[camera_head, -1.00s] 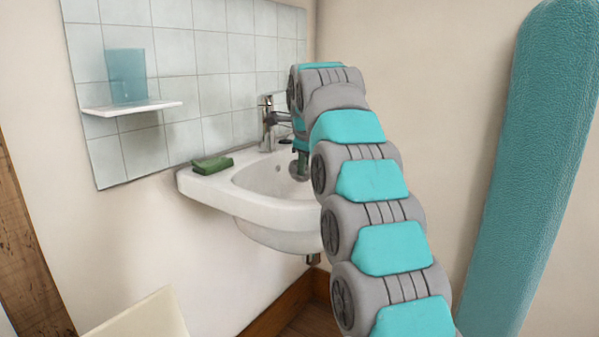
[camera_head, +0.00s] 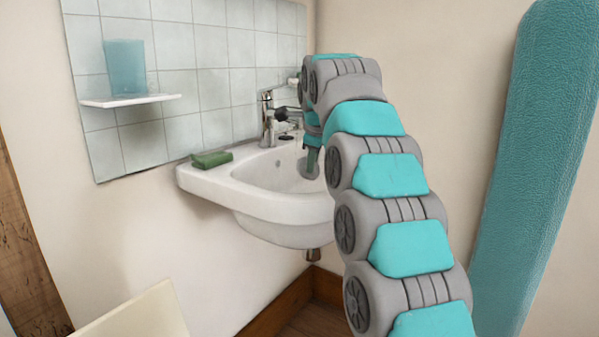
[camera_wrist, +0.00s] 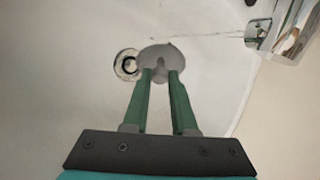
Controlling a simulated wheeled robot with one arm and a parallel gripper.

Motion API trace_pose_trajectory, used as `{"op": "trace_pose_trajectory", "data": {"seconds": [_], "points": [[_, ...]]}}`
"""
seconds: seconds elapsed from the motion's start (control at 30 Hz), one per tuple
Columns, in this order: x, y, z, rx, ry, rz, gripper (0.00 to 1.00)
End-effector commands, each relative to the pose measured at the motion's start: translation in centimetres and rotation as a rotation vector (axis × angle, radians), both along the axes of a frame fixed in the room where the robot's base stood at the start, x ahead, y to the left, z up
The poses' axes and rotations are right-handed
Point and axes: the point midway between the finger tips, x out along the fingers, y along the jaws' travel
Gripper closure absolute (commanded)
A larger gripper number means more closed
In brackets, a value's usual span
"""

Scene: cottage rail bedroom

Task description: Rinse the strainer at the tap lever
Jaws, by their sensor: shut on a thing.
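The strainer (camera_wrist: 158,52) is a small grey round piece with a short stem. My gripper (camera_wrist: 161,75) is shut on its stem, with the green fingers on either side. In the head view, my gripper (camera_head: 312,148) points down into the white basin (camera_head: 262,183), and the strainer (camera_head: 308,166) shows only in part as a grey shape. In the wrist view, the strainer is beside the round drain (camera_wrist: 126,65), partly overlapping it in the picture. The chrome tap (camera_head: 268,122) stands at the back of the basin, left of my gripper. The tap (camera_wrist: 285,30) also shows at upper right.
A green soap bar (camera_head: 212,159) lies on the basin's left rim. A white shelf (camera_head: 128,100) with a blue cup (camera_head: 125,67) is on the tiled wall. A tall teal padded panel (camera_head: 540,150) stands at the right. A cream surface (camera_head: 135,318) is at lower left.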

Motion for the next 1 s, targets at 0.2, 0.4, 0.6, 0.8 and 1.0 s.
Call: {"op": "trace_pose_trajectory", "data": {"seconds": [0.2, 0.4, 0.6, 0.8, 1.0], "points": [[-1.4, -0.9, 0.0, 0.001, -0.003, 0.0, 1.0], [-2.6, -1.7, -0.2, 0.001, 0.0, -0.001, 1.0], [-3.8, -2.6, -0.1, 0.001, -0.002, -0.001, 1.0], [-4.6, -3.1, 0.1, 0.001, -0.002, -0.001, 1.0], [-4.6, -3.1, 0.1, 0.001, -0.001, 0.0, 1.0]]}}
